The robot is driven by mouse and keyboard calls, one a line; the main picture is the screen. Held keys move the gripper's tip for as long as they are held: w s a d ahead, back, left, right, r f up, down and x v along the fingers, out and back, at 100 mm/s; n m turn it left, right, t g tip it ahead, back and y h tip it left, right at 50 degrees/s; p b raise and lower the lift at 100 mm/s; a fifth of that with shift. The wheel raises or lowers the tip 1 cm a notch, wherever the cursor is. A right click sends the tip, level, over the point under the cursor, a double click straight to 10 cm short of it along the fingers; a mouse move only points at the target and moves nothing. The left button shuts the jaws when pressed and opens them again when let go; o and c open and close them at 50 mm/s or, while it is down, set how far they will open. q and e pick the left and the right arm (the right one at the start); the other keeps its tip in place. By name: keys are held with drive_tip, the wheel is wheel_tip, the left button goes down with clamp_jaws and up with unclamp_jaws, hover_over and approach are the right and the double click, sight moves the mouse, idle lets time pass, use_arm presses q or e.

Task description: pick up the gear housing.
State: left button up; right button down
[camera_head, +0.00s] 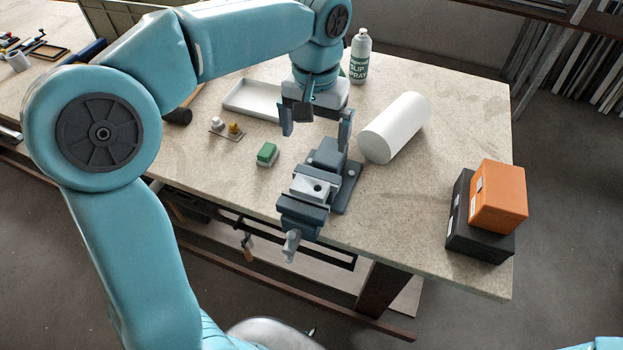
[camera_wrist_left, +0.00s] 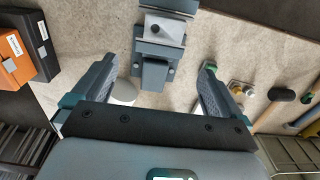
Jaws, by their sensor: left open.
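A light grey block with a dark round hole, which looks like the gear housing (camera_head: 312,187), sits between the jaws of a dark blue-grey vise (camera_head: 303,209) on the table. In the left wrist view the gear housing (camera_wrist_left: 163,27) shows at the top middle, with the vise (camera_wrist_left: 155,72) body reaching down between my fingers. My left gripper (camera_head: 316,123) is open and empty, pointing down above the vise's back end, behind the housing. Its spread fingers (camera_wrist_left: 158,68) also show in the wrist view, one on each side of the vise body. My right gripper is not visible.
A white roll (camera_head: 395,128) lies right of the vise. A green-topped block (camera_head: 267,154), a small plate with knobs (camera_head: 227,130) and a white tray (camera_head: 238,106) are left. A spray bottle (camera_head: 360,56) stands behind. Orange (camera_head: 498,197) and black (camera_head: 470,240) boxes are stacked at right.

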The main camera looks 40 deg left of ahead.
use_arm(q)
hover_over(309, 186)
wheel_tip(309, 186, down, 5)
drive_tip(key=f, duration=0.5)
drive_tip(key=shift+w+d, duration=0.35)
drive_tip(key=shift+w, duration=0.05)
drive_tip(key=shift+f, duration=0.3)
drive_tip(key=shift+s+f, duration=0.1)
drive_tip(key=shift+s, duration=0.3)
drive_tip(key=shift+s+a+f+p, duration=0.15)
drive_tip(key=shift+f+p, duration=0.15)
drive_tip(key=shift+f, duration=0.3)
drive_tip(key=shift+s+a+f+p, duration=0.15)
drive_tip(key=shift+f+p, duration=0.15)
drive_tip(key=shift+f, duration=0.25)
drive_tip(key=f, duration=0.1)
drive_tip(key=w+f, duration=0.1)
drive_tip(key=shift+w+f, duration=0.15)
drive_tip(key=shift+f, duration=0.25)
drive_tip(key=shift+s+r, duration=0.2)
drive_tip(key=shift+s, duration=0.3)
drive_tip(key=shift+w+f, duration=0.1)
drive_tip(key=shift+w, duration=0.15)
drive_tip(key=c, duration=1)
drive_tip(key=shift+c, duration=0.6)
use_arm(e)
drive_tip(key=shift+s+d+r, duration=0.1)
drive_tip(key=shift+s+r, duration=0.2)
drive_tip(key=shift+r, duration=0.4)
